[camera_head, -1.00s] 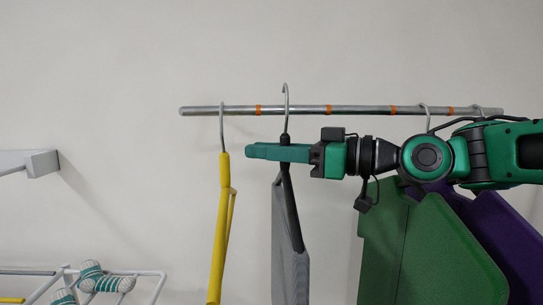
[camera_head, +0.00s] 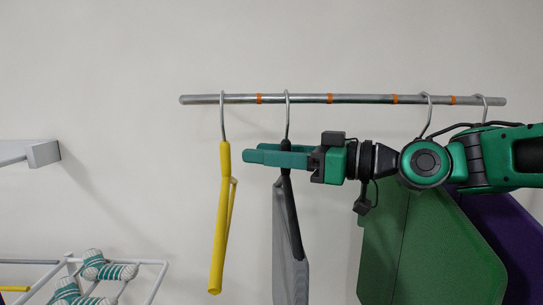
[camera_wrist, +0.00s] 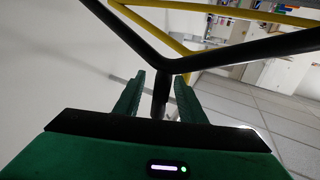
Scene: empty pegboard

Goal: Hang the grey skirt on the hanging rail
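The grey skirt (camera_head: 291,255) hangs from a black hanger (camera_head: 292,215). The metal hook (camera_head: 288,117) of this hanger is over the hanging rail (camera_head: 350,98) and appears to rest on it. My gripper (camera_head: 250,156) reaches in from the right, at the hanger's neck just below the hook. In the wrist view, the black neck (camera_wrist: 160,97) stands between my two fingers, with a narrow gap visible on each side. The fingers look open around the neck. The skirt itself does not show in the wrist view.
A yellow hanger (camera_head: 224,200) hangs on the rail to the left. Green (camera_head: 430,255) and purple (camera_head: 505,235) garments hang to the right, partly behind my arm. A drying rack (camera_head: 150,280) with striped socks (camera_head: 108,272) stands low at left. A grey-white bracket (camera_head: 43,154) juts from the left.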

